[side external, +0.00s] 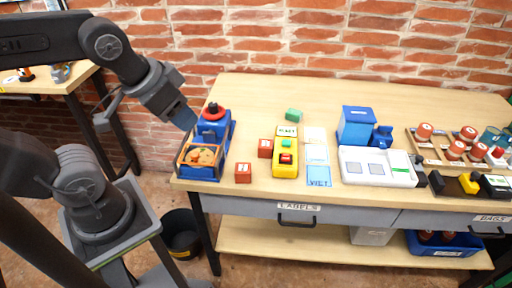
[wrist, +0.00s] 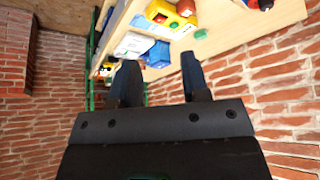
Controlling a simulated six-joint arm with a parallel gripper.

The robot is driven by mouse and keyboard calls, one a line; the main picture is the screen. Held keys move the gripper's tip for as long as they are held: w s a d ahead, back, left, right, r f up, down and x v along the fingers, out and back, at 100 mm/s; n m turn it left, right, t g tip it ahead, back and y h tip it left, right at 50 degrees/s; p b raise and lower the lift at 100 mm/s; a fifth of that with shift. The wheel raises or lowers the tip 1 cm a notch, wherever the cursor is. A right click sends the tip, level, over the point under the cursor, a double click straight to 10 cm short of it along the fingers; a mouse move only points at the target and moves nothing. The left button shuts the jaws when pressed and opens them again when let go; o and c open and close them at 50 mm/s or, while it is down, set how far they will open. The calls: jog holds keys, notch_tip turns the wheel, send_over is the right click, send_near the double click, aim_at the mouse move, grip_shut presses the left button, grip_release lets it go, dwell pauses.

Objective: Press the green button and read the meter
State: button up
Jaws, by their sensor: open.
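A yellow button box (side external: 285,170) stands on the table, with a red button (side external: 286,158) on top and a small green spot near its labelled far end. In the wrist view the yellow box (wrist: 160,10) shows at the top edge, with a green button (wrist: 174,25) beside the red one. No meter can be clearly identified. A white panel (side external: 405,180) has two grey-blue windows, with no legible reading. My gripper (side external: 188,120) is open and empty, above and left of the blue fixture, well apart from the yellow box. Its two fingers (wrist: 159,62) show in the wrist view.
Red blocks (side external: 243,173), a green block (side external: 293,114) and a blue box (side external: 355,125) are around the yellow box. A rack of round-topped parts is at the right.

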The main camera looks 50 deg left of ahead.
grip_shut()
dwell(1.3)
